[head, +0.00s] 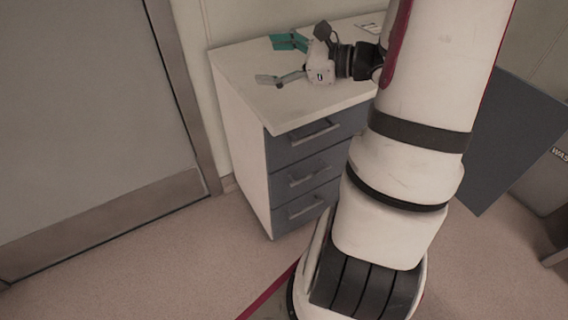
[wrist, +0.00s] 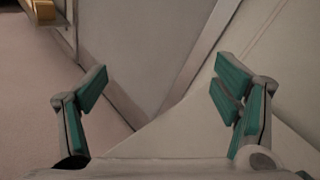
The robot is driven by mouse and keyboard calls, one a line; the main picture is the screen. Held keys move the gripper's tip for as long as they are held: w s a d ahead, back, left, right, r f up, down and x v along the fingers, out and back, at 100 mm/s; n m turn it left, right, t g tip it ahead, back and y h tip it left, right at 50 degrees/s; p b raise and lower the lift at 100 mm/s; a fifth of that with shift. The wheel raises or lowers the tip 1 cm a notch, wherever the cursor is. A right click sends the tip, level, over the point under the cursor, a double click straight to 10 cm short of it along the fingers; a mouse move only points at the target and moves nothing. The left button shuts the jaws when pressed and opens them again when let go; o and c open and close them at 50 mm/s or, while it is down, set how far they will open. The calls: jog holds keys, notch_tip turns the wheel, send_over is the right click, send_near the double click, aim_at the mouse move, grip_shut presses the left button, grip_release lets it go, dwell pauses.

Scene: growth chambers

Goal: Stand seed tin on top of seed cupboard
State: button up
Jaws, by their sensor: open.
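My gripper (head: 278,61) is open and empty, low over the white top of a drawer cabinet (head: 240,68) in the head view. In the wrist view its two teal-padded fingers (wrist: 163,82) are spread wide with nothing between them. I cannot tell whether this cabinet is the seed cupboard. Its white top also shows in the wrist view (wrist: 200,140), below and between the fingers. No seed tin can be made out in either view. My arm hides the right part of the cabinet.
A grey door (head: 85,110) stands at the left. A dark grey panel (head: 510,140) juts out right of my arm, near a grey bin (head: 555,175) with a partly visible label. A small yellowish object (wrist: 42,10) shows at the wrist view's top left. Floor (head: 130,265) is clear in front.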

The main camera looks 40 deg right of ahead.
jog(key=s+a+r+n+g+y, duration=0.25)
jog(key=a+n+g, duration=0.4)
jog(key=a, duration=0.75)
jog(key=s+a+n+g, duration=0.6)
jog(key=s+a+n, duration=0.3)
jog(key=s+a, duration=0.1)
jog(key=s+d+f+n+h, duration=0.1)
jog(key=s+d+n+h, duration=0.2)
jog(key=s+n+h, duration=0.7)
jog(key=shift+s+d+f+n, duration=0.3)
jog(key=shift+s+n, duration=0.35)
jog(key=shift+s, duration=0.15)
jog(key=shift+g, duration=0.25)
notch_tip(320, 180, up, 15)
jog(key=t+p, duration=0.2)
jog(key=p, duration=1.1)
jog(key=shift+d+t, duration=0.15)
jog(key=shift+t, duration=0.15)
